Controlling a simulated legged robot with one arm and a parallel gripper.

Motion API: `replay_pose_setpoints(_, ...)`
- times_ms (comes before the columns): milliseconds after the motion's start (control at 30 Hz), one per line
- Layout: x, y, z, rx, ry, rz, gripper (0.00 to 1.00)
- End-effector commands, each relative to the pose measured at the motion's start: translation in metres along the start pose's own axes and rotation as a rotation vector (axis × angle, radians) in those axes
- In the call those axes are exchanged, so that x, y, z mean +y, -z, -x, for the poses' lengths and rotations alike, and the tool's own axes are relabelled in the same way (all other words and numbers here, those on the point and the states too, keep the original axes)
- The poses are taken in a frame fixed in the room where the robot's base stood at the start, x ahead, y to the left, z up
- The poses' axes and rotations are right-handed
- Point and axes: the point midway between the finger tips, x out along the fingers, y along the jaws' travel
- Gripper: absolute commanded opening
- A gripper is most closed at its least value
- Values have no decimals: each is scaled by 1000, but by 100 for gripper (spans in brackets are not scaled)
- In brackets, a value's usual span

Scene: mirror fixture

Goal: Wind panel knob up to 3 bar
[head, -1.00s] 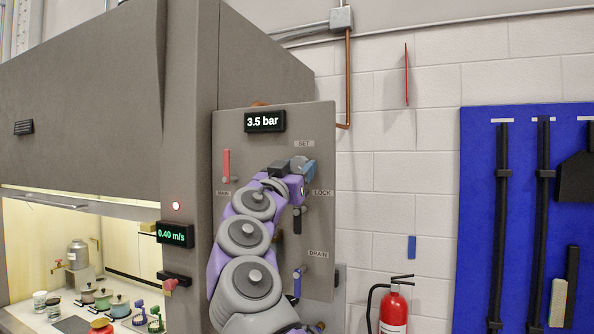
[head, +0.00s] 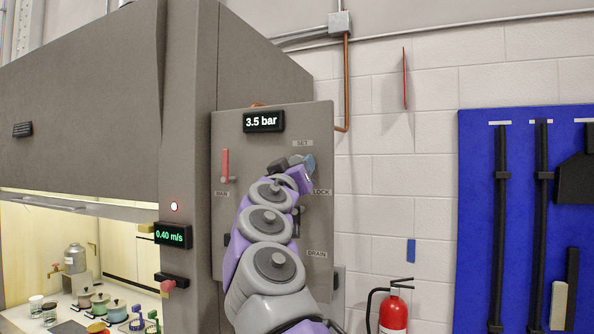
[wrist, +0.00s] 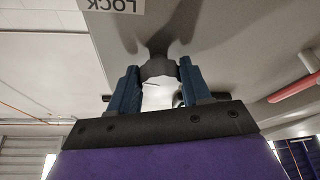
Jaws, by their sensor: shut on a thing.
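The grey panel (head: 235,142) carries a display (head: 263,122) that reads 3.5 bar. My gripper (head: 307,163) is at the panel's upper right, just under the SET label (head: 300,143). In the wrist view its two blue fingers (wrist: 158,72) are shut on a dark grey knob (wrist: 160,67) on the panel, one finger on each side. The LOCK label (head: 322,192) is close by on the right; it shows upside down in the wrist view (wrist: 114,4). In the head view my wrist and fingers hide the knob.
A red lever (head: 225,163) by the MAIN label is on the panel's left; it also shows in the wrist view (wrist: 292,90). A fire extinguisher (head: 394,310) and a blue tool board (head: 474,200) are to the right.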

Motion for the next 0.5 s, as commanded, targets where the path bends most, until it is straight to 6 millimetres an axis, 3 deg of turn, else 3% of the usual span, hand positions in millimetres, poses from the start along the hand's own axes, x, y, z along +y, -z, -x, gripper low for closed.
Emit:
replay_pose_setpoints(100, -1, 0, 0, 1, 2, 0, 18)
replay_pose_setpoints(133, -1, 0, 0, 2, 2, 0, 51)
replay_pose_setpoints(367, -1, 1, 1, 2, 1, -1, 73)
replay_pose_setpoints(500, 1, 1, 1, 2, 0, -1, 74)
